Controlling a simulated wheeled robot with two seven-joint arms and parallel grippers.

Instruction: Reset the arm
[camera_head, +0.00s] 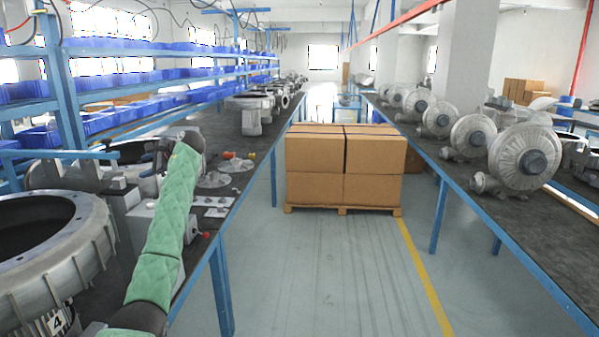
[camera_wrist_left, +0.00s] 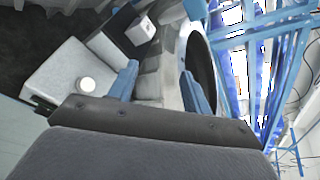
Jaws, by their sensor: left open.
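My left arm (camera_head: 160,235), in a green padded sleeve, rises from the bottom left of the head view over the left bench. Its dark wrist bends to the left at the top. My left gripper (camera_head: 105,149) is above the bench, near the grey machine parts. In the left wrist view the gripper (camera_wrist_left: 160,72) has two blue fingers standing apart, with nothing held between them. Grey metal and a pale box lie beyond the fingers. My right arm and gripper are not in view.
A large ribbed blower housing (camera_head: 62,262) stands on the left bench beside my arm. Blue bin shelves (camera_head: 95,88) line the bench's back. Stacked cartons (camera_head: 345,165) stand on a pallet in the aisle. Several blowers (camera_head: 525,157) stand on the right bench. The near aisle floor is clear.

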